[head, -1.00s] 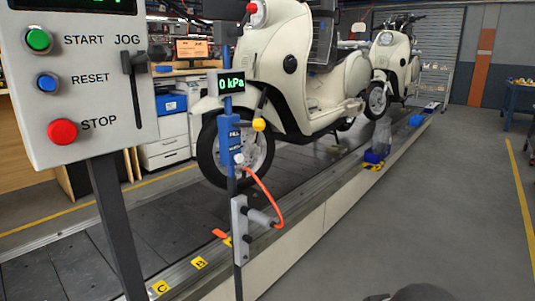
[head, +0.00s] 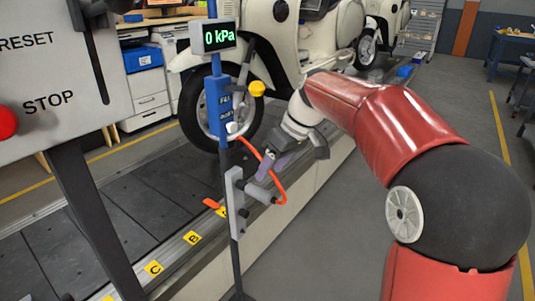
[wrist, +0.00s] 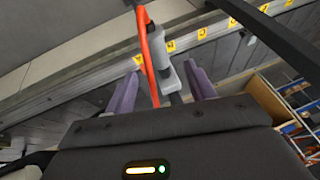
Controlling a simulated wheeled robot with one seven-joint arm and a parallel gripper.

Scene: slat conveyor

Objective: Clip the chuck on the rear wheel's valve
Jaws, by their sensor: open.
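The chuck (head: 262,193), a grey cylinder on the orange hose (head: 281,180), sits in the grey holder (head: 236,203) on the inflator post. My gripper (head: 272,165) has purple fingers and is just above and behind the chuck. In the wrist view my open gripper (wrist: 161,88) has the orange hose (wrist: 147,52) and the grey chuck and holder parts (wrist: 167,76) between its spread fingers, with no grip visible. The near cream scooter (head: 262,45) shows its front wheel (head: 206,112). Its rear wheel and valve are hidden behind my arm.
The inflator display (head: 219,36) reads 0 kPa. A control panel (head: 55,70) with buttons stands at the left. The slat conveyor (head: 110,210) has yellow lettered tags on its edge. A second scooter (head: 385,22) stands further back. The floor right of the conveyor is mostly clear.

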